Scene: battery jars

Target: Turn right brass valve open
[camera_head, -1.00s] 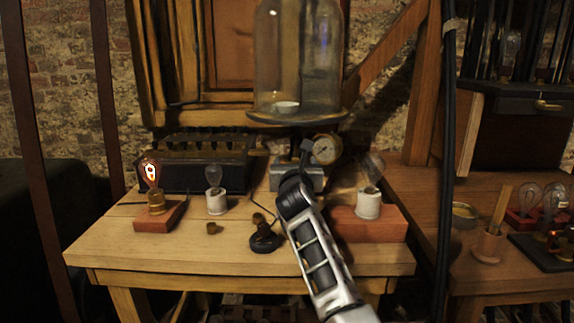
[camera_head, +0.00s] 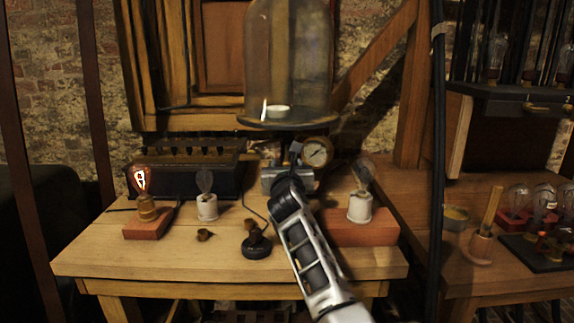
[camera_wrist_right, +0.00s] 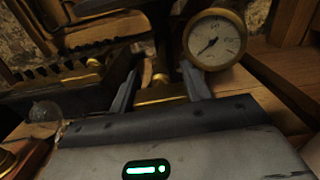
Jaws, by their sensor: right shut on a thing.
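In the wrist view, my right gripper (camera_wrist_right: 160,78) has one finger on each side of a small brass part (camera_wrist_right: 160,92), the right brass valve, and is shut on it. In the head view, my right gripper (camera_head: 297,154) reaches the metal block under the bell jar, just left of the round pressure gauge (camera_head: 317,152). My arm hides most of the valve there. The gauge with its white dial (camera_wrist_right: 214,40) also shows close to the right finger in the wrist view. My left gripper is not in view.
The glass bell jar (camera_head: 288,60) stands on a round plate above the gripper. A lit bulb (camera_head: 140,180) on a brick is at left, with an unlit bulb (camera_head: 206,182) beside it. Another brick (camera_head: 370,233) with a white socket is right of my arm.

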